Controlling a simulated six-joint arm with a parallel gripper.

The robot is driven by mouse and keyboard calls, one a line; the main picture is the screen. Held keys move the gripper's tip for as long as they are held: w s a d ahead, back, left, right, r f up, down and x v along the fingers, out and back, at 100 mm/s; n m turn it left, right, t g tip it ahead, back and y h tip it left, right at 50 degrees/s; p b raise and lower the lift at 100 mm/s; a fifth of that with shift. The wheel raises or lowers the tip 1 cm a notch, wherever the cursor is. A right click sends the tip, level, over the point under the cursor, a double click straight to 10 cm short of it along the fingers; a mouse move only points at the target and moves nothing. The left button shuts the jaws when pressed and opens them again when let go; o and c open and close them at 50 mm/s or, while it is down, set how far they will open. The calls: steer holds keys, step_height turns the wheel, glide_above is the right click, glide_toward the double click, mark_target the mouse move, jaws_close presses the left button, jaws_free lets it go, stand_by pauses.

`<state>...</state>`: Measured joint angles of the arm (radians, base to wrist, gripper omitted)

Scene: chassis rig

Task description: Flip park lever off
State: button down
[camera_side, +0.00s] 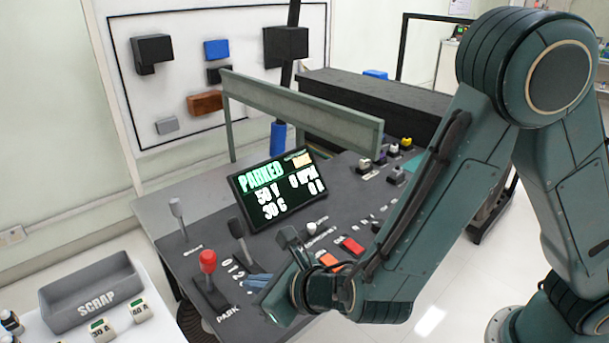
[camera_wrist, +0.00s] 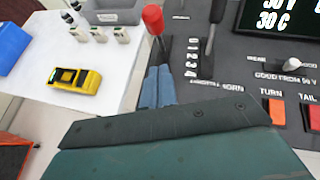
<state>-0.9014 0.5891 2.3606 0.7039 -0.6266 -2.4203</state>
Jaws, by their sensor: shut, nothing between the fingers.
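The park lever (camera_side: 208,263) has a red knob on a short shaft and stands roughly upright in a dark slot plate, with PARK lettered beside it. It also shows at the top middle of the wrist view (camera_wrist: 153,19). My gripper (camera_side: 254,281) has blue fingers, which are together and empty, low over the panel to the right of the lever. In the wrist view the fingertips (camera_wrist: 160,70) lie just below the lever's base, apart from the knob. The tilted display (camera_side: 279,189) reads PARKED.
A black-handled lever (camera_side: 238,231) stands close beside the park lever, above a numbered scale. A grey-knobbed lever (camera_side: 177,209) is behind. Orange and red buttons (camera_side: 352,246) lie to the right. A grey SCRAP bin (camera_side: 90,290) and a yellow device (camera_wrist: 73,80) are on the white side table.

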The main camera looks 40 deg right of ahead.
mark_target(214, 268)
steer(key=shift+w+a+f, duration=0.15)
steer(key=shift+w+a, duration=0.2)
steer(key=shift+w, duration=0.8)
steer(key=shift+w+a+f, duration=0.1)
steer(key=shift+w+a, duration=0.2)
steer(key=shift+w, duration=0.9)
steer(key=shift+w+a+f, duration=0.15)
steer(key=shift+w+a, duration=0.2)
steer(key=shift+w, duration=0.8)
steer(key=w+r, duration=0.2)
steer(key=w, duration=0.6)
steer(key=shift+w+r, duration=0.25)
steer(key=shift+w, duration=0.1)
steer(key=shift+d, duration=0.15)
